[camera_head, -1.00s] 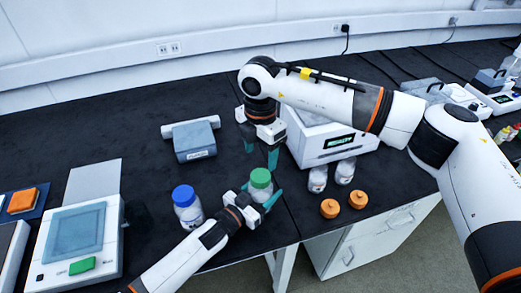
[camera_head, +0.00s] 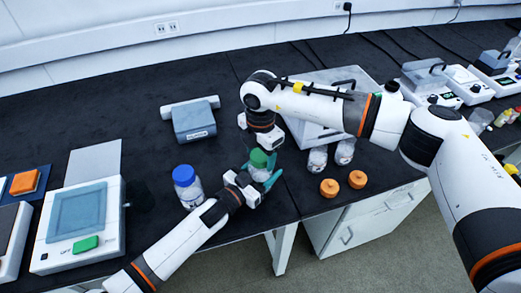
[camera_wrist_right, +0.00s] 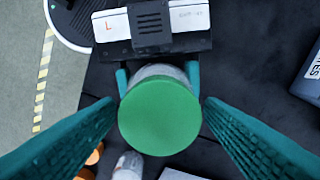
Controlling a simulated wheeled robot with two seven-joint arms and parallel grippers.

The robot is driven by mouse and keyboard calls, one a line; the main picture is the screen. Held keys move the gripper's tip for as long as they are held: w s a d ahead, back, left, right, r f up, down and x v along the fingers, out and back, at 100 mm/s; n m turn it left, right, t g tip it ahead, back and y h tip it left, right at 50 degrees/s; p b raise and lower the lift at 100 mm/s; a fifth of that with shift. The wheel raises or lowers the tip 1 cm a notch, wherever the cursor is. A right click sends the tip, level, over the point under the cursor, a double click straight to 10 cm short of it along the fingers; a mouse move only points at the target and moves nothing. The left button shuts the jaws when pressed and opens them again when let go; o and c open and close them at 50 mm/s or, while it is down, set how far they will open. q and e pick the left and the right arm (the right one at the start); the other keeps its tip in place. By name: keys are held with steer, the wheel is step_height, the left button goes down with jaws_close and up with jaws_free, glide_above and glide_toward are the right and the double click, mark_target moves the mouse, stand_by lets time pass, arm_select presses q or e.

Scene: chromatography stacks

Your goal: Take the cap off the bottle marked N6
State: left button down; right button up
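A clear bottle with a green cap (camera_head: 258,158) stands at the bench's front edge; no N6 marking is readable on it. My left gripper (camera_head: 267,179) is around the bottle's body, with its teal fingers against both sides; they also show behind the cap in the right wrist view. My right gripper (camera_head: 261,158) points down over the bottle. In the right wrist view the green cap (camera_wrist_right: 160,115) sits between its two spread fingers, with a slim gap on each side. A blue-capped bottle (camera_head: 187,187) stands to the left.
Two open bottles, one (camera_head: 317,160) and another (camera_head: 344,151), stand on the right behind two loose orange caps (camera_head: 329,187). A white instrument (camera_head: 318,128) stands behind them. A balance (camera_head: 82,225) is at the left. A grey-blue device (camera_head: 193,121) lies behind the blue-capped bottle.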

steer(key=c, duration=0.9)
steer(key=n, duration=0.6)
steer(key=shift+n, duration=0.4)
steer(key=n, duration=1.4)
steer(key=shift+r, duration=0.1)
steer(key=n, duration=0.4)
steer(key=shift+n, duration=0.3)
steer(key=n, duration=0.4)
steer(key=shift+w+n, duration=0.1)
steer(key=shift+n, duration=0.3)
steer(key=n, duration=0.4)
steer(key=shift+n, duration=0.3)
steer(key=n, duration=1.9)
steer(key=shift+r, duration=0.1)
steer(key=shift+r, duration=0.1)
